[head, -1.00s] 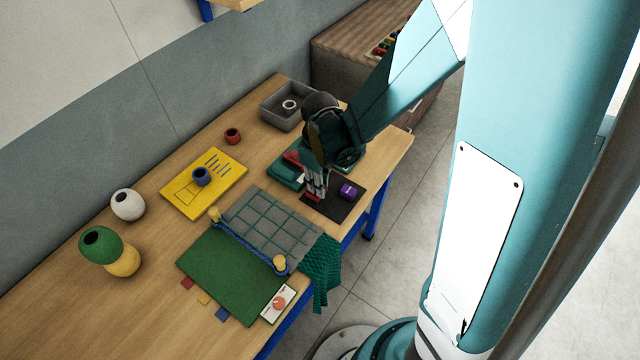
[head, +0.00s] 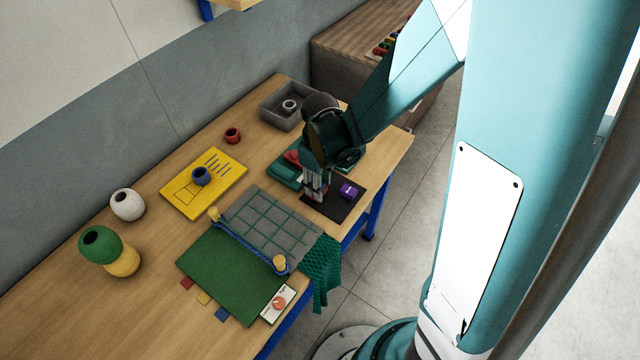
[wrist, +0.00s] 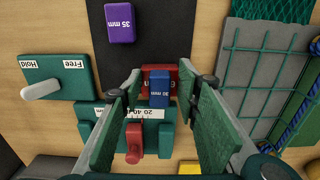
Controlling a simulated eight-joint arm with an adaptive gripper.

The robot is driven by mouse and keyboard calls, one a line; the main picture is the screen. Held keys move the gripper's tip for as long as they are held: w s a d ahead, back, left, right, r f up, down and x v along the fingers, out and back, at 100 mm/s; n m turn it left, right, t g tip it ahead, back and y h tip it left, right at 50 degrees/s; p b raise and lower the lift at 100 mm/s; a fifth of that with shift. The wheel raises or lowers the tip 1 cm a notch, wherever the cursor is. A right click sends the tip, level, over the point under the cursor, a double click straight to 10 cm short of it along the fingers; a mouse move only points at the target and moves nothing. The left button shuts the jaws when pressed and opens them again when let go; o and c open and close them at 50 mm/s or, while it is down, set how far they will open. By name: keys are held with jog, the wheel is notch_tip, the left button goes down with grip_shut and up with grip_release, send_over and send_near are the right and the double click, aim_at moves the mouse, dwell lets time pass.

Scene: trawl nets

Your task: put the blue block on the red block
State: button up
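The blue block (wrist: 160,88), marked 30 mm, is between the spread fingers of my gripper (wrist: 160,75) in the wrist view. Gaps show on both sides of it. The larger red block (wrist: 145,78) shows around its top and sides, so the blue block appears to lie on it; contact between them is not visible. In the head view my gripper (head: 315,193) is low over the dark mat (head: 337,207), and its fingers hide most of both blocks.
A purple block (wrist: 121,22), marked 35 mm, lies on the mat near the gripper. A green fixture with a red lever (wrist: 135,140) and a green Free/Hold plate (wrist: 55,78) are close by. The grey grid panel (head: 268,225) lies left of the gripper in the head view.

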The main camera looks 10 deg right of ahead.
jog(key=shift+r, duration=0.25)
notch_tip(320, 180, up, 12)
jog(key=p, duration=0.1)
dwell(0.7)
jog(key=shift+d, duration=0.1)
dwell(0.6)
jog(key=s+d+r+m+t, duration=0.3)
jog(key=s+d+r, duration=0.3)
jog(key=r, duration=0.2)
jog(key=s+d+r+m+t, duration=0.4)
jog(key=s+d+r+m, duration=0.2)
jog(key=s+r, duration=0.1)
jog(key=shift+r, duration=0.45)
dwell(0.4)
